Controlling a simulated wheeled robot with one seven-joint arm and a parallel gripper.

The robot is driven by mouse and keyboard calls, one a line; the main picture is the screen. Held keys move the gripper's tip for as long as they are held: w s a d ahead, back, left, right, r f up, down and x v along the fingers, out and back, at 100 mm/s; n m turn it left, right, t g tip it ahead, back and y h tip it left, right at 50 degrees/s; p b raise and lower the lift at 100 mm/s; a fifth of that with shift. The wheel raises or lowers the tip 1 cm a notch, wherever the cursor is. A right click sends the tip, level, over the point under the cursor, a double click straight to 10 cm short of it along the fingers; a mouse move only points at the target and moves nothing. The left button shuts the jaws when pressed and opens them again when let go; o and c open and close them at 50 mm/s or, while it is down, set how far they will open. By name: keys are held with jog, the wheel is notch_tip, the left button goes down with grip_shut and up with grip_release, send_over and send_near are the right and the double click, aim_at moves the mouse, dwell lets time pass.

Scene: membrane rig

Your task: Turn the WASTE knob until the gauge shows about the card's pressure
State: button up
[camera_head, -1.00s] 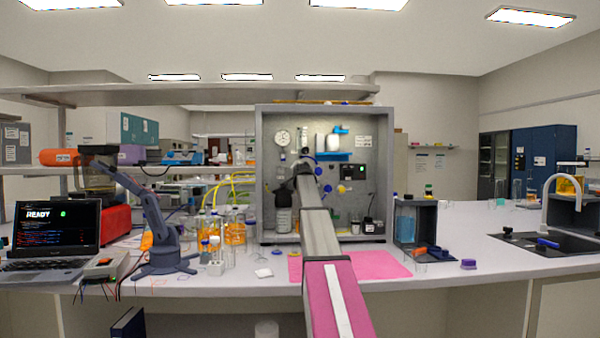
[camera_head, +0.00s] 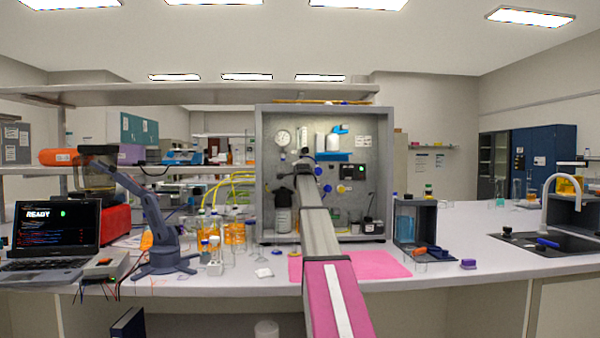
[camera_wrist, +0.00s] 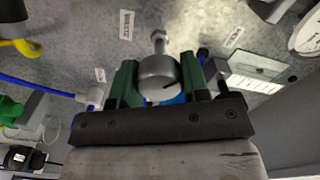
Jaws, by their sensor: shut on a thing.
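In the wrist view my gripper (camera_wrist: 157,82) has its two green fingers on either side of a round grey knob (camera_wrist: 158,72), shut on it. A dark line marks the knob's face, and a metal fitting stands just beyond it. No readable WASTE label shows. The round white pressure gauge (camera_head: 283,137) is on the upper left of the panel in the head view. Part of it shows at the upper right of the wrist view (camera_wrist: 307,32). Its reading is too small to tell. A white card (camera_head: 363,141) is at the panel's upper right, its text unreadable. In the head view my arm hides the knob.
The grey rig cabinet (camera_head: 386,120) surrounds the panel with side walls. Blue tubing (camera_wrist: 45,86) and a yellow fitting (camera_wrist: 22,48) lie left of my gripper. A pink mat (camera_head: 380,265) lies on the bench in front. Glassware and a small blue-grey arm (camera_head: 160,225) stand to the left.

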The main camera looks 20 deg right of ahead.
jog(key=o, duration=0.9)
jog(key=shift+o, duration=0.2)
jog(key=v, duration=1.1)
jog(key=shift+w, duration=0.1)
dwell(1.9)
